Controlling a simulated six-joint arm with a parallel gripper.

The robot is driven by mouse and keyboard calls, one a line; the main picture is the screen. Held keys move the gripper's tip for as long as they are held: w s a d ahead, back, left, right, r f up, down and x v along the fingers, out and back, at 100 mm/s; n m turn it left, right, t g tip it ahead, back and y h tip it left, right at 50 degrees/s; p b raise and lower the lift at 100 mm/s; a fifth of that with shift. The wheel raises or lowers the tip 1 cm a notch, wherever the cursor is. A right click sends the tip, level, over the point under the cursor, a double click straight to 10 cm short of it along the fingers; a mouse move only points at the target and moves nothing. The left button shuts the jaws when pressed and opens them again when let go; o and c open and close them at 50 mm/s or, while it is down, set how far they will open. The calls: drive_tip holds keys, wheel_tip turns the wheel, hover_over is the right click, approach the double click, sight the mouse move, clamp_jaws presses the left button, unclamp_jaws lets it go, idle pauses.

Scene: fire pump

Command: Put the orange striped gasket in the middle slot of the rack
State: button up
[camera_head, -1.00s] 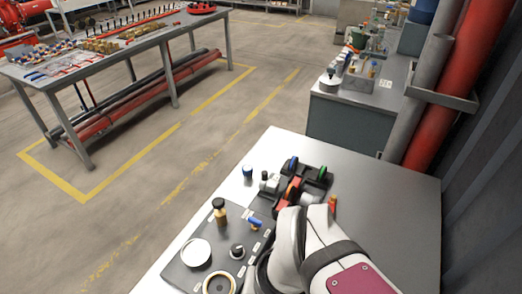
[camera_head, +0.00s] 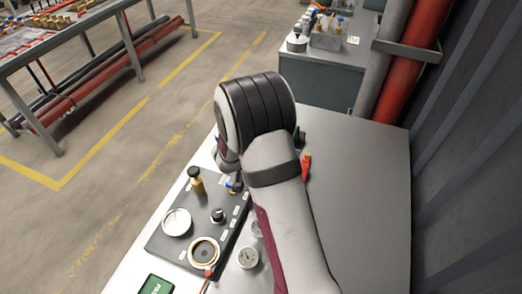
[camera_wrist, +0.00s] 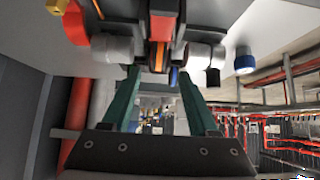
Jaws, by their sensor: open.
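My gripper (camera_wrist: 158,75) shows in the wrist view with its two teal fingers apart. A dark upright piece with an orange stripe (camera_wrist: 159,58), which looks like the orange striped gasket, stands between and just beyond the fingertips. Whether the fingers touch it is unclear. A red block (camera_wrist: 165,24) is above it, and a blue piece (camera_wrist: 173,76) shows behind it. The dark structure around these pieces looks like the rack (camera_wrist: 120,28), seen close up.
White cylinders (camera_wrist: 205,56) flank the fingertips, with a blue-ended cylinder (camera_wrist: 244,62) to the right. The table's right side is clear.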

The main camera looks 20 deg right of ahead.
drive_tip(key=x, duration=0.6)
drive_tip(key=shift+w+d+r, duration=0.1)
drive_tip(key=shift+d, duration=0.1)
clamp_jaws()
